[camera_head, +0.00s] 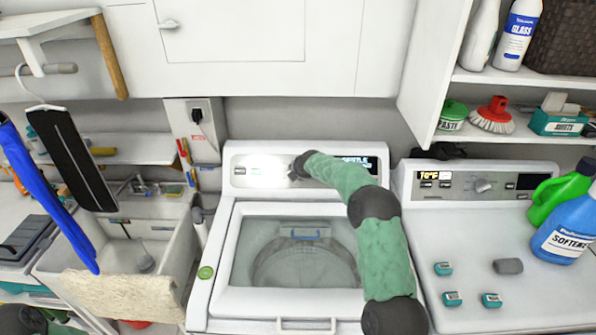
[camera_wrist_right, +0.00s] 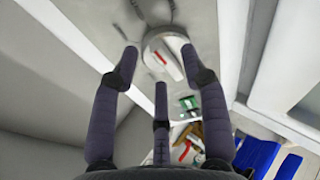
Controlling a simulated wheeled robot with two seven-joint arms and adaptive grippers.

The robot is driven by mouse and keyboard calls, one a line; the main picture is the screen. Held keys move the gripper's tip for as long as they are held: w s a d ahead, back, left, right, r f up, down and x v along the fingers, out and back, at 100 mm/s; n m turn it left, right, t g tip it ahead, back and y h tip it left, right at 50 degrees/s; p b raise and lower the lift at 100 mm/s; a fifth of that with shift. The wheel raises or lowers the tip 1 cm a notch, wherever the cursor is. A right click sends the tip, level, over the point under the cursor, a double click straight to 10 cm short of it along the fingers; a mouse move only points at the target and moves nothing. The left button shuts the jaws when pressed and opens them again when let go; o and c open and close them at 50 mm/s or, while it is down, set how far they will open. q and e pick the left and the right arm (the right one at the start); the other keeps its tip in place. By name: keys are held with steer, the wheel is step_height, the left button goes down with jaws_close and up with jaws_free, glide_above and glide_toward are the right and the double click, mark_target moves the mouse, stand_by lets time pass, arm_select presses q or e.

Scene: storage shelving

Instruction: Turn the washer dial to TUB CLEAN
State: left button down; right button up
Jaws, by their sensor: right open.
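The white top-load washer (camera_head: 215,262) stands in the middle of the head view, with its control panel at the back. My right arm reaches over the washer, and its gripper (camera_head: 298,166) is at the panel, covering most of the dial there. In the right wrist view the round pale dial (camera_wrist_right: 176,43) with a red mark lies ahead of the three spread fingers of that gripper (camera_wrist_right: 158,62). The fingers are open around the dial's edge; contact cannot be told. The panel display (camera_head: 362,163) is partly hidden by my arm, so its word is not fully readable. My left gripper does not show.
A second machine (camera_head: 450,215) with its own knob stands at the right, with a blue softener bottle (camera_head: 565,225) and small boxes on top. A sink (camera_head: 120,245) is at the left. A shelf (camera_head: 520,80) and cabinets hang above.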

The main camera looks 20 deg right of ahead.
steer(key=shift+x, duration=0.8)
steer(key=shift+c, duration=0.3)
jaws_close()
steer(key=m+b, duration=0.2)
steer(key=b, duration=0.2)
steer(key=m+b, duration=0.2)
steer(key=b, duration=0.2)
steer(key=f+m+t+b, duration=0.1)
steer(key=m+b, duration=0.1)
steer(key=b, duration=0.2)
steer(key=shift+s+a+m+h+b, duration=0.1)
steer(key=shift+s+m+h+b, duration=0.2)
steer(key=shift+s+b, duration=0.1)
steer(key=shift+r+m+b, duration=0.1)
steer(key=shift+m+b, duration=0.7)
steer(key=shift+b, duration=0.35)
steer(key=shift+o, duration=0.3)
jaws_free()
steer(key=shift+w+a, duration=0.1)
